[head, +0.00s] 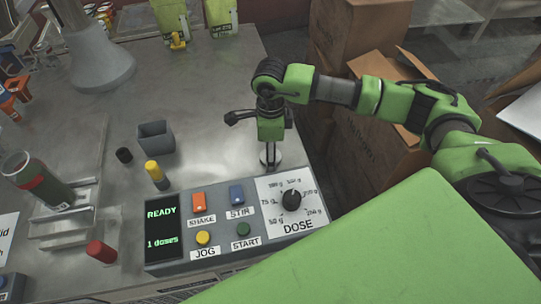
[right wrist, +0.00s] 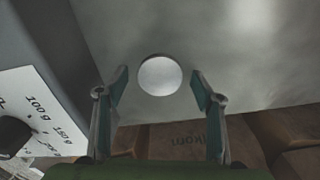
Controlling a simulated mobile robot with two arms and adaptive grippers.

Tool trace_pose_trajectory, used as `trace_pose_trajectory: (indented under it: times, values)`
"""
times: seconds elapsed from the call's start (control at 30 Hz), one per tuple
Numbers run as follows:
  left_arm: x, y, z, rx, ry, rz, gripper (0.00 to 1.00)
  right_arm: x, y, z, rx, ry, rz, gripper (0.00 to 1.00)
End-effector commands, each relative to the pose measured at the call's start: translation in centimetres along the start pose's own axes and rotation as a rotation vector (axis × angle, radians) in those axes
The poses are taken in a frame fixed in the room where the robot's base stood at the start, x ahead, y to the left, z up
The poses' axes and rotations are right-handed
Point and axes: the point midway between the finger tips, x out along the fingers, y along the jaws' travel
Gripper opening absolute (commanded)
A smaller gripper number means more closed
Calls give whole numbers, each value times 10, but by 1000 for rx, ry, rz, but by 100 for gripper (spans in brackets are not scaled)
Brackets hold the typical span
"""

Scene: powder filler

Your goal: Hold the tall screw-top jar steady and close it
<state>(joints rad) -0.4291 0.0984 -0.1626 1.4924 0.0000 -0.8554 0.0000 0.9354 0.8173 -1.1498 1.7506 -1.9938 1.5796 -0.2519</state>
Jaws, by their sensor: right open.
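A dark green cylinder with a red band and a pale top (head: 36,180) stands at the left by a metal stand; it looks like the tall jar, but I cannot tell whether its top is open. A round silvery-white disc, perhaps the lid, lies on the metal table behind the control panel; it shows in the right wrist view (right wrist: 160,75) and partly in the head view (head: 268,157). My right gripper (head: 269,150) is above the disc, pointing down. Its fingers (right wrist: 160,82) are open on either side of the disc, apart from it. My left gripper is not in view.
A control panel (head: 167,265) with a dose dial (head: 293,199) stands beside the right gripper. A grey square cup (head: 156,140), a yellow-topped cylinder (head: 156,171) and a red cylinder (head: 101,251) stand nearby. Cardboard boxes (head: 340,35) are beyond the table edge.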

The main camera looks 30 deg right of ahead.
Motion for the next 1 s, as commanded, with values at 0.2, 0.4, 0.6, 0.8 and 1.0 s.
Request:
trace_pose_trajectory:
  times: [0.2,0.4,0.6,0.8,1.0]
  values:
    - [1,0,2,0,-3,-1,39,-1,0,0,0,-1,-1,56]
    - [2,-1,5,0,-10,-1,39,-1,0,0,0,-1,-1,30]
    - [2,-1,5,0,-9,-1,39,-1,0,0,0,-1,-1,30]
    - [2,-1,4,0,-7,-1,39,-7,-1,1,0,-2,-3,30]
    - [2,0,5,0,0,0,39,-32,-1,1,-1,-4,-5,30]
